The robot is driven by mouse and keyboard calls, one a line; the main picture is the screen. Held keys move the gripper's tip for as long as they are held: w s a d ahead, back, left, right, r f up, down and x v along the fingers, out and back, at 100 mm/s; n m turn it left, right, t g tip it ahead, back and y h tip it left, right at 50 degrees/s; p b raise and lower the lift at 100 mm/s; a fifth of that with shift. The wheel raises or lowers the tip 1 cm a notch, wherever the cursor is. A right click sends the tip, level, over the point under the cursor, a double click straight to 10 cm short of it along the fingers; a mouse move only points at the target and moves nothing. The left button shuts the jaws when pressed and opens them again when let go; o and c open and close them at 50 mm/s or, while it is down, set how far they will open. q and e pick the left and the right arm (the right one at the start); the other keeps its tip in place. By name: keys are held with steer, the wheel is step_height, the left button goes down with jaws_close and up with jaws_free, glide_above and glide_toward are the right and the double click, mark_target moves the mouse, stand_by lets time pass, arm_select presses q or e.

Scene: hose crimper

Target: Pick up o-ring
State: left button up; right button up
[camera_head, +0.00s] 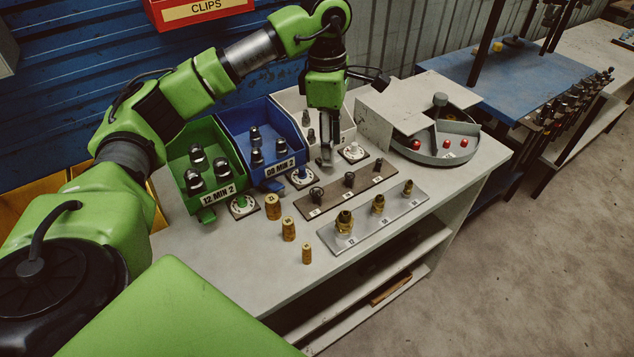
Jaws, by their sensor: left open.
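My left gripper (326,158) points down over the workbench (285,283), just in front of the white bin (290,101). Its jaws are small in the view, with nothing visible between them. I cannot make out an o-ring for certain. Small square plates with round white discs stand before the bins: one with a green centre (242,206), one with a blue centre (301,177) and one with a red centre (353,152). The gripper is between the blue-centred and red-centred ones. My right gripper is out of view.
A green bin (212,212) and a blue bin (275,171) hold dark fittings. A brown strip (330,196) and a grey plate (361,229) carry upright fittings. Several brass pieces (288,229) stand at the front. A round compartment tray (431,159) with red pieces is right. The front left bench is clear.

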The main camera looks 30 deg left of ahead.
arm_select(q)
steer(key=shift+y, duration=0.4)
steer(key=f, duration=0.2)
steer(key=a+f+p, duration=0.1)
steer(key=f, duration=0.2)
steer(key=a+f+p, duration=0.1)
steer(key=f, duration=0.1)
steer(key=shift+s+a+f, duration=0.15)
steer(key=shift+s+f, duration=0.05)
steer(key=shift+s, duration=0.05)
steer(key=shift+s+f+p, duration=0.1)
steer(key=shift+f+p, duration=0.15)
steer(key=shift+p, duration=0.05)
steer(key=f, duration=0.1)
steer(key=f+p, duration=0.2)
steer(key=shift+s+f, duration=0.25)
steer(key=shift+f, duration=0.65)
